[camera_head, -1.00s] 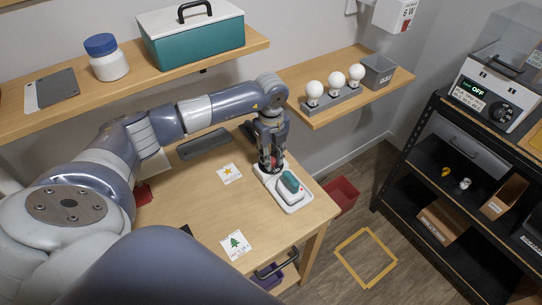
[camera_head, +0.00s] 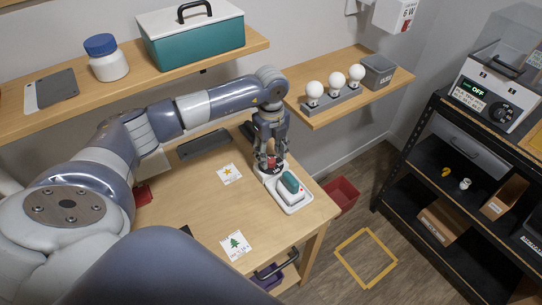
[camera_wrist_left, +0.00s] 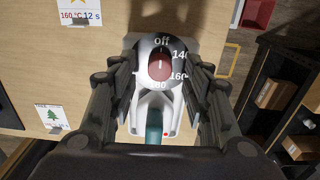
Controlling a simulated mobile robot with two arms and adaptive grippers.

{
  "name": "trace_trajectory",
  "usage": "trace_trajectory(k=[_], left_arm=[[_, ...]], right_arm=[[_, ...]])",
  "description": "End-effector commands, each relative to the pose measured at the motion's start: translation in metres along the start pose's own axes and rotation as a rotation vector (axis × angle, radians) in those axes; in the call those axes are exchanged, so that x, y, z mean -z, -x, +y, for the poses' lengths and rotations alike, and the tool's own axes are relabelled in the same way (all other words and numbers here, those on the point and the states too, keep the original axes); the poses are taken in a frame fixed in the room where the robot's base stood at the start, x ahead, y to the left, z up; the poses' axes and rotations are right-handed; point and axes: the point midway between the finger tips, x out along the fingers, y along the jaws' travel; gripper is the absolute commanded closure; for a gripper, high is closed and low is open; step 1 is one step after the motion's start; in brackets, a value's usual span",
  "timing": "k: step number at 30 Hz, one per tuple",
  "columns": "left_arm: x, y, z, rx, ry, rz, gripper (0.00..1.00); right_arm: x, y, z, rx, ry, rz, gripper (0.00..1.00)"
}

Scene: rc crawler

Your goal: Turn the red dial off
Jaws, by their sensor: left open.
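The red dial (camera_wrist_left: 159,67) sits on a round face marked off, 140, 160 and 180, on a white-and-teal device (camera_head: 291,187) on the wooden table. In the left wrist view the off mark is at the top of the face. My left gripper (camera_head: 271,165) points down over the dial. Its fingers are spread on either side of the dial face, apart from the red knob. In the head view the fingers partly hide the dial. Which mark the dial points at is hard to tell. My right gripper is not in view.
The table (camera_head: 190,215) carries a star card (camera_head: 229,174), a tree card (camera_head: 236,245) and a dark flat bar (camera_head: 203,143). A shelf with bulbs (camera_head: 336,85) stands behind. A red bin (camera_head: 341,194) is on the floor.

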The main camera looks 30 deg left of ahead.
Motion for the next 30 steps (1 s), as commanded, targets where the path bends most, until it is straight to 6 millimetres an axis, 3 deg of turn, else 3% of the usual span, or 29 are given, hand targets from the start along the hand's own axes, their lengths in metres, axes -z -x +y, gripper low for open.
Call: trace_trajectory(k=[9, 15, 30], left_arm=[[0.000, 0.069, -0.001, 0.004, -0.001, -0.001, 0.55], [0.000, 0.095, -0.001, 0.001, 0.000, 0.000, 0.55], [0.000, 0.101, 0.000, 0.000, 0.000, 0.000, 0.55]], right_arm=[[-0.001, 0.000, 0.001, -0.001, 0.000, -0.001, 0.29], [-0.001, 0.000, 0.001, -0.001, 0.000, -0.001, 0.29], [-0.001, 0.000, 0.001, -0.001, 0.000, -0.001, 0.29]])
